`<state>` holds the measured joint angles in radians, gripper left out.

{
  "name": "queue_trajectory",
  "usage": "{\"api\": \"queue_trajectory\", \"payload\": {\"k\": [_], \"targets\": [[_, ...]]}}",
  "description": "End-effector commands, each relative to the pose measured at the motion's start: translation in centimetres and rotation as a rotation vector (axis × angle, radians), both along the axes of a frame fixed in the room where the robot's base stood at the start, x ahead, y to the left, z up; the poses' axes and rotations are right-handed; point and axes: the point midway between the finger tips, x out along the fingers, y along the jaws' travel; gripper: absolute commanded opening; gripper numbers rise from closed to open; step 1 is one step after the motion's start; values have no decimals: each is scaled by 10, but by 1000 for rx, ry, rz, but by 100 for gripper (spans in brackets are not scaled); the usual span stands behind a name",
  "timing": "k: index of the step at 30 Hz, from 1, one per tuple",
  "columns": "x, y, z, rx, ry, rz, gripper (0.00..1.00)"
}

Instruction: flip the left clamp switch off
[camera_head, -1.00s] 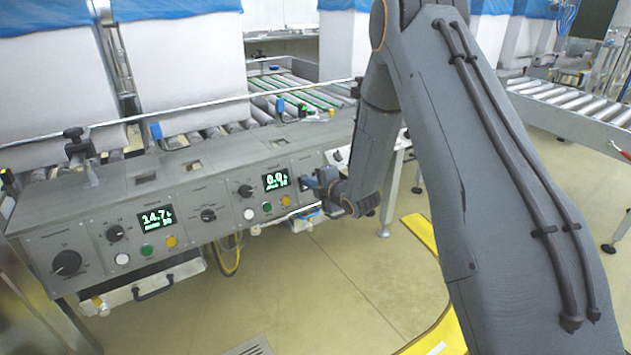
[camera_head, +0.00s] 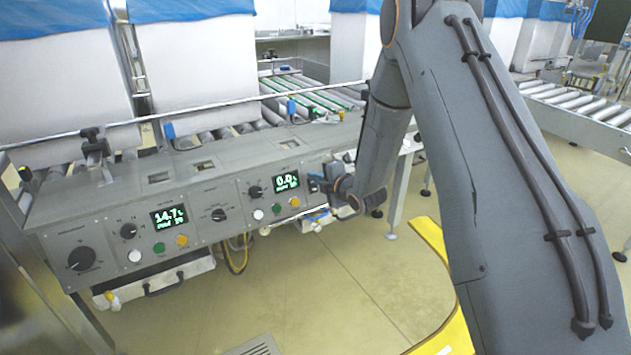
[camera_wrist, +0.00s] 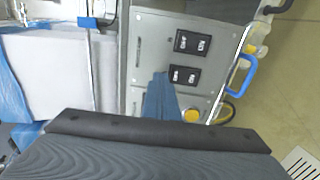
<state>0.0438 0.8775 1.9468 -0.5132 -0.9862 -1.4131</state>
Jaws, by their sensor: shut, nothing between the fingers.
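Two black rocker switches sit side by side on the grey panel in the wrist view. Seen turned there, the one nearer the yellow button is the left clamp switch (camera_wrist: 185,76); the other, the right switch (camera_wrist: 193,42), is farther up the picture. Both carry white lettering too small to read surely. My gripper (camera_wrist: 160,82) is shut and empty, its blue fingertips just beside the left switch; contact cannot be told. In the head view my gripper (camera_head: 320,184) is at the right end of the panel front and hides most of the switch area.
The grey control panel (camera_head: 190,215) has dials, green displays and coloured buttons. A yellow button (camera_wrist: 192,115) is close to my fingers. A blue handle (camera_wrist: 240,75) and rail are beside the panel. Floor in front is open.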

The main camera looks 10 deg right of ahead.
Motion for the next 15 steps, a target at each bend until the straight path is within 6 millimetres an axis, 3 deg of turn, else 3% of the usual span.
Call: {"api": "queue_trajectory", "payload": {"k": [8,15], "targets": [[-40,-31,16,-3,24,-19,0],[-82,-36,36,-3,26,-3,0]]}}
